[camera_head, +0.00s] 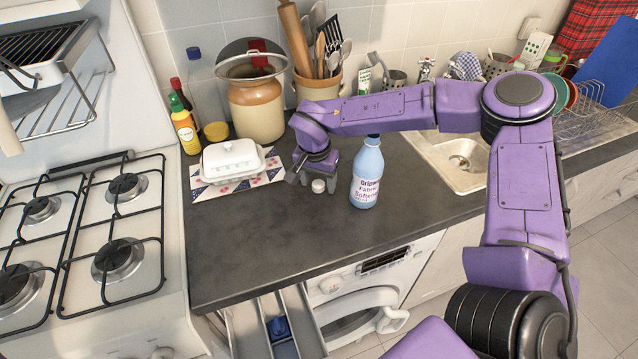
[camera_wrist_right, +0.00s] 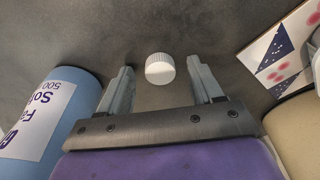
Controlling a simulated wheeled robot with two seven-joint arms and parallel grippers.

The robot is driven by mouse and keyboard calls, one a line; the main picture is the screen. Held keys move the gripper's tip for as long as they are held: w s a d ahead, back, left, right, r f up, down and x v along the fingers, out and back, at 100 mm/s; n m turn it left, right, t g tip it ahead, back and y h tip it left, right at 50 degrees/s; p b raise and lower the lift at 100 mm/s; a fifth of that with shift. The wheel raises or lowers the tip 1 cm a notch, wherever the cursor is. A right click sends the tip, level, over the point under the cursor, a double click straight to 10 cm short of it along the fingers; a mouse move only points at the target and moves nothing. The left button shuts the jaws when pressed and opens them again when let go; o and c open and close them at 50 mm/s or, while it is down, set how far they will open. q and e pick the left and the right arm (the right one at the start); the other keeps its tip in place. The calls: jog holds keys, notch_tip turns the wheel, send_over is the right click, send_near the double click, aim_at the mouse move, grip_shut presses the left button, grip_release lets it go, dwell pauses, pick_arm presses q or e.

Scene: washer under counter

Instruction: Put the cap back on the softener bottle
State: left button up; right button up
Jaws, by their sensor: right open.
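The softener bottle (camera_head: 367,176) is light blue with a white label and stands upright on the dark counter. Its top is partly hidden by my right arm in the head view. It also shows at the left of the right wrist view (camera_wrist_right: 48,112). The small white cap (camera_head: 318,186) lies on the counter to the left of the bottle. In the right wrist view the cap (camera_wrist_right: 160,69) sits between and just beyond the fingertips. My right gripper (camera_head: 316,188) points down at the cap, open and empty. My left gripper is out of view.
A white butter dish (camera_head: 232,160) on a patterned mat (camera_head: 262,178) stands left of the gripper. A jar (camera_head: 256,107) and a utensil crock (camera_head: 318,88) are behind. The sink (camera_head: 462,160) is to the right, the gas hob (camera_head: 75,240) to the left. The front counter is clear.

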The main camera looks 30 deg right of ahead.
aim_at(319, 182)
jog(key=c, duration=1.1)
jog(key=shift+r, duration=0.1)
jog(key=shift+r, duration=0.25)
notch_tip(319, 182, up, 3)
jog(key=shift+f, duration=0.2)
jog(key=s+a+r+b, duration=0.3)
jog(key=s+a+r, duration=0.2)
jog(key=s+r, duration=0.4)
jog(key=s, duration=0.4)
jog(key=shift+a+r, duration=0.2)
jog(key=shift+r, duration=0.2)
